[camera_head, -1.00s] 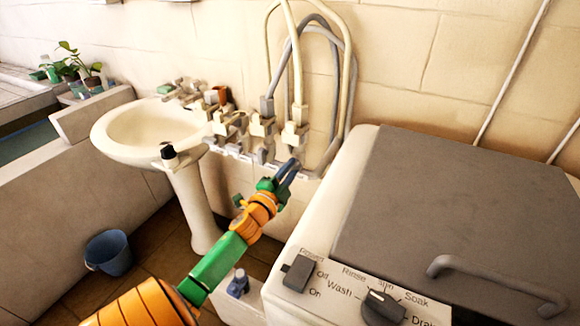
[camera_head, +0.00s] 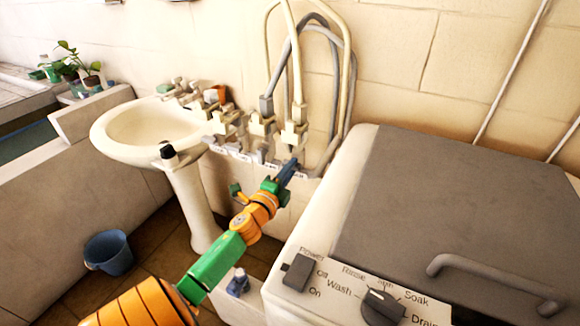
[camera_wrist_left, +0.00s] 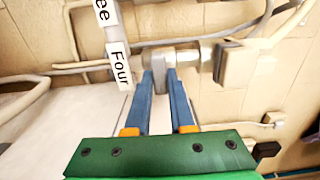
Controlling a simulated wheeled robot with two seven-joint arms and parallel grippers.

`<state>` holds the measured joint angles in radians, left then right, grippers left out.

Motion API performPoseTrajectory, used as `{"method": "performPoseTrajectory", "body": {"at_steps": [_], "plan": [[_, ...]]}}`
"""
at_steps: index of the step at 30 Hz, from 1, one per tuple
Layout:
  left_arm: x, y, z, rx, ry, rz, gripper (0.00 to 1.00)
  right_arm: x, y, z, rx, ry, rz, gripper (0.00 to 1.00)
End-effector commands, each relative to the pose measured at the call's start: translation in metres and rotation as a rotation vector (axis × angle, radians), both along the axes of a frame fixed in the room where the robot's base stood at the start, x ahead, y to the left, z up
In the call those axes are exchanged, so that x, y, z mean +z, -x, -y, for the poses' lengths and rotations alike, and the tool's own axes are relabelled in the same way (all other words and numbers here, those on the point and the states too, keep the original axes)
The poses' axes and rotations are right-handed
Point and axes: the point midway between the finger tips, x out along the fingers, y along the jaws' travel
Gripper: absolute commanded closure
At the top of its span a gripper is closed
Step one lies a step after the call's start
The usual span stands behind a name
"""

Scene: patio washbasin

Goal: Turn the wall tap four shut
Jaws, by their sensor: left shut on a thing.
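Wall tap four (camera_head: 293,134) is the rightmost of the row of pale taps on the wall, with a hose rising from it. In the left wrist view its grey cylindrical body (camera_wrist_left: 188,56) lies beside a white label reading "Four" (camera_wrist_left: 119,66). My left gripper (camera_head: 291,166) reaches up to the tap from below. In the left wrist view my left gripper (camera_wrist_left: 160,76) has its blue fingers shut on the tap's grey handle (camera_wrist_left: 159,84), which sits between the fingertips. In the head view the fingers hide most of the handle. My right gripper is not in view.
A washing machine (camera_head: 470,200) stands close to the right of my left arm. A washbasin (camera_head: 112,128) is at the left, with other taps (camera_head: 262,128) between. Hoses (camera_head: 350,80) loop above. A blue bucket (camera_head: 108,252) stands on the floor.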

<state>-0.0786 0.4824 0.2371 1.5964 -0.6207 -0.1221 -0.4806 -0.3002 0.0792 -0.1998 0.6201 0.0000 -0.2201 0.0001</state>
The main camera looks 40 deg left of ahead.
Motion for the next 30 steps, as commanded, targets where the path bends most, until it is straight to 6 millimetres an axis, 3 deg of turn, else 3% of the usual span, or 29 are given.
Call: {"method": "performPoseTrajectory", "body": {"at_steps": [8,9,11,12,22,30], "plan": [[0.000,0.000,0.000,0.000,-0.003,0.000,1.00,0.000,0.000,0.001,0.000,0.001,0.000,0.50],[0.000,0.000,0.000,0.000,-0.003,0.000,0.68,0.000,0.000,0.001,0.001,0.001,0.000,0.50],[0.000,0.000,0.000,0.000,-0.002,0.000,0.52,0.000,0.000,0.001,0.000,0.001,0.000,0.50],[0.000,0.000,0.000,0.000,-0.002,-0.001,0.49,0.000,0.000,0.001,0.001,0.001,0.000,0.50],[-0.001,0.006,0.002,0.000,0.001,-0.002,0.49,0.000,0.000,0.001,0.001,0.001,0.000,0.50],[-0.002,0.053,0.017,0.000,0.001,-0.003,0.49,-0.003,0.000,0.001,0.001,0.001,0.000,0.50]]}}
